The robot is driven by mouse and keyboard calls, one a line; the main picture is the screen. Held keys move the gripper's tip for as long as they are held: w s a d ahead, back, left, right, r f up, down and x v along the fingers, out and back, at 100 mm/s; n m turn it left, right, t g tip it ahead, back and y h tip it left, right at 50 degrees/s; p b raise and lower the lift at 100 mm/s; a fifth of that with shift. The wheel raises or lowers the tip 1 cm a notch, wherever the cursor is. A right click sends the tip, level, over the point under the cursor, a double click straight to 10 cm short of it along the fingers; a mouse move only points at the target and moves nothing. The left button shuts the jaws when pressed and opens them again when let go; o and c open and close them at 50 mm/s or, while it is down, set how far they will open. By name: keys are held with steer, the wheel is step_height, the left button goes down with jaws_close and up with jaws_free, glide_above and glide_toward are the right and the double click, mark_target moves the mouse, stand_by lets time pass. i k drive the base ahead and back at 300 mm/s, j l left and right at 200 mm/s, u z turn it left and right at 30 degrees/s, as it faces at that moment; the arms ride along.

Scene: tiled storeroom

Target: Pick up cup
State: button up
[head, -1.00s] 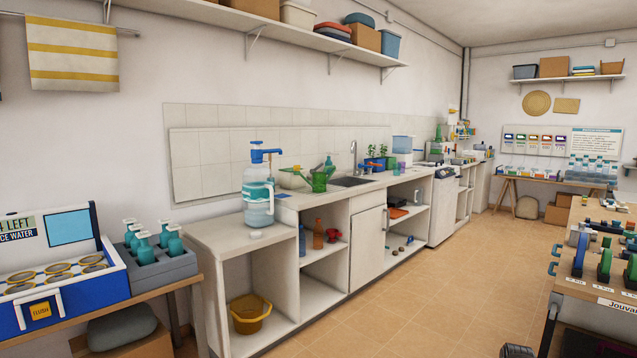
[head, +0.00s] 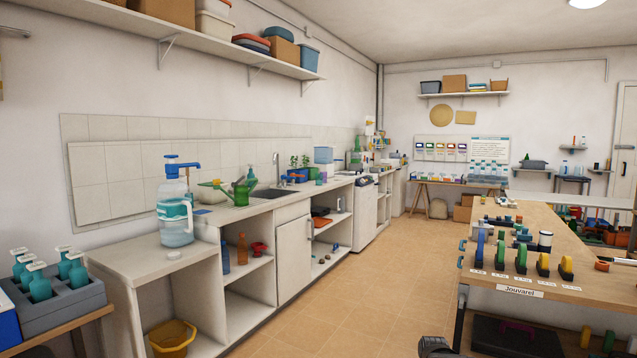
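No thing in the head view is clearly a cup. My gripper cannot be made out in this view. A dark rounded piece at the bottom edge is cut off, and I cannot tell what it is.
A long counter (head: 155,262) with open shelves runs along the left wall, bearing a water jug (head: 174,211) and a green watering can (head: 241,193). A wooden table (head: 590,275) stands at the right. The tiled floor (head: 345,295) between them is clear.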

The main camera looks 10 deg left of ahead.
mark_target(318, 177)
steer(key=i+j+u, duration=0.2)
steer(key=u, duration=0.15)
steer(key=i+j+u, duration=0.6)
steer(key=i+u, duration=0.3)
steer(key=i+z, duration=0.3)
steer(key=i+j+z, duration=0.1)
steer(key=i+z, duration=0.2)
steer(key=i+l+z, duration=0.2)
steer(key=i+z, duration=0.55)
steer(key=i, duration=0.25)
steer(key=i+z, duration=0.55)
steer(key=i, duration=1.75)
steer(key=i+j, duration=0.1)
steer(key=i, duration=0.8)
steer(key=i+j, duration=0.1)
steer(key=i, duration=0.85)
steer(key=i+z, duration=0.3)
steer(key=i, duration=0.6)
